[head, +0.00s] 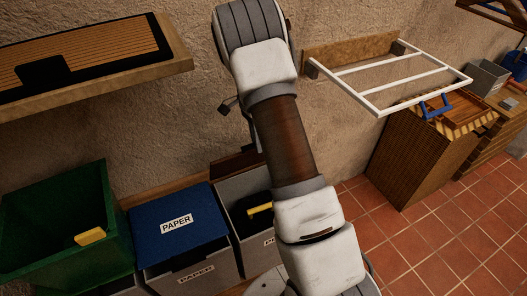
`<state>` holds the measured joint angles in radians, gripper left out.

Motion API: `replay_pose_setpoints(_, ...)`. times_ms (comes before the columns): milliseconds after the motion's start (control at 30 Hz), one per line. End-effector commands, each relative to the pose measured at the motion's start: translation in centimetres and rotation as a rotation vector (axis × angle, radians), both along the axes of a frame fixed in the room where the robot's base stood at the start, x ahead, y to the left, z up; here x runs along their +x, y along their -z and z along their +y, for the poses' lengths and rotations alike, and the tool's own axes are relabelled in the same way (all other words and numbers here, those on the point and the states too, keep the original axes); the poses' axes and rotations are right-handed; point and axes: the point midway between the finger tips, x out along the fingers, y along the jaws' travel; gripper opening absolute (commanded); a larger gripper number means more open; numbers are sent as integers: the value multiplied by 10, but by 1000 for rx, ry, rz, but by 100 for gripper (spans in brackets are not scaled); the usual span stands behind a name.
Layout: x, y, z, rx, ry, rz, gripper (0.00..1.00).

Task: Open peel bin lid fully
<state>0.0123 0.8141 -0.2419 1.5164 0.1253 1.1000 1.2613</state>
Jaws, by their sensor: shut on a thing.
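A row of bins stands along the wall. The grey bin (240,188), partly behind my arm, has a label starting with "P"; the rest is covered. A dark part with a yellow bar (260,208) shows at its top, and I cannot tell whether this is on its lid. A dark brown panel (236,165) lies behind it. To its left is the blue lid (170,215) marked PAPER, lying closed. My arm crosses the middle of the view and hides the area right of the grey bin. My gripper's fingers cannot be made out.
A green open container (40,225) with a yellow piece (89,237) is at the far left. A wooden shelf (100,90) juts out above. A white rack (395,75) projects over a wicker cabinet (425,150) at right. The tiled floor (400,240) is clear.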

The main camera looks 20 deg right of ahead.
Motion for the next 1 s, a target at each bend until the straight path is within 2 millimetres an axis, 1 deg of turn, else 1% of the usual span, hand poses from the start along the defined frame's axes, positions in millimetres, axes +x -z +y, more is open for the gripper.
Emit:
replay_pose_setpoints(33,7,1,3,2,-3,-5,0)
replay_pose_setpoints(100,14,-2,3,2,-3,-6,0)
replay_pose_setpoints(233,25,-7,3,3,-2,-5,0)
replay_pose_setpoints(500,44,-12,4,0,-4,71,0)
replay_pose_setpoints(733,54,-14,4,-2,-4,113,0)
replay_pose_setpoints(1000,59,-15,4,-2,-2,135,0)
